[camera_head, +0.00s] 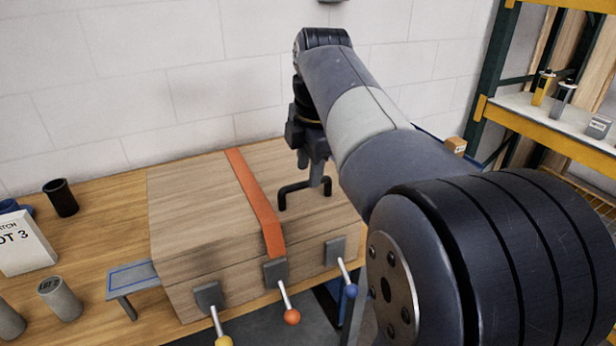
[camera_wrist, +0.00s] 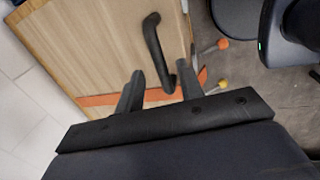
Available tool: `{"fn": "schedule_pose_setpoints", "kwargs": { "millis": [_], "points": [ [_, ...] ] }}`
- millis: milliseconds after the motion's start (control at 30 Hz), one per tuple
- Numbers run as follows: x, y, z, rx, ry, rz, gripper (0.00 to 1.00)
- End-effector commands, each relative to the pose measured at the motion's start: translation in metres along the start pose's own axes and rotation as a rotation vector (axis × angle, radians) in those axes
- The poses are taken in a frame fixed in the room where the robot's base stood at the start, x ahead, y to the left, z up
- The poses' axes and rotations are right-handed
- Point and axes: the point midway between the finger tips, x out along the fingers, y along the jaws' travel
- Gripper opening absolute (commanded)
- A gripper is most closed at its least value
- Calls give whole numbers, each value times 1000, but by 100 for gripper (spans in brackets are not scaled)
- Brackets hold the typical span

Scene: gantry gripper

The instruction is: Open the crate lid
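The wooden crate (camera_head: 190,260) stands on the table with its lid (camera_head: 195,190) down. A black bar handle (camera_head: 303,186) is fixed on the lid's right part; it also shows in the wrist view (camera_wrist: 154,45). An orange strap (camera_head: 258,200) crosses the lid to the front. Three front latches have levers with a yellow ball (camera_head: 224,341), an orange ball (camera_head: 291,316) and a blue ball (camera_head: 351,291), angled down and outward. My gripper (camera_head: 313,174) is at the handle, pointing down. In the wrist view its fingers (camera_wrist: 162,77) are apart, with one handle end between them; contact is unclear.
Left of the crate are a small blue-edged stand (camera_head: 134,277), a dark cup (camera_head: 61,198), grey cylinders (camera_head: 60,299) and a white sign (camera_head: 24,244). A wall is behind. A shelf rack (camera_head: 550,115) stands at right. My arm hides the crate's right side.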

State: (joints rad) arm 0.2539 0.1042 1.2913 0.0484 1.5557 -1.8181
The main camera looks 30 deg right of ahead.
Motion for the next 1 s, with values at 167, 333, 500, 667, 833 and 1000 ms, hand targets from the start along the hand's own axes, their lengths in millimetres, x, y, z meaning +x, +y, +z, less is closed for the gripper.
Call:
{"fn": "schedule_pose_setpoints", "kwargs": {
  "millis": [167,333,500,667,833,1000],
  "points": [
    [20,0,0,0,0,-1,36],
    [24,0,0,0,0,0,36],
    [24,0,0,0,0,0,36],
    [24,0,0,0,0,0,25],
    [24,0,0,0,0,0,11],
    [24,0,0,0,0,0,0]
  ]
}}
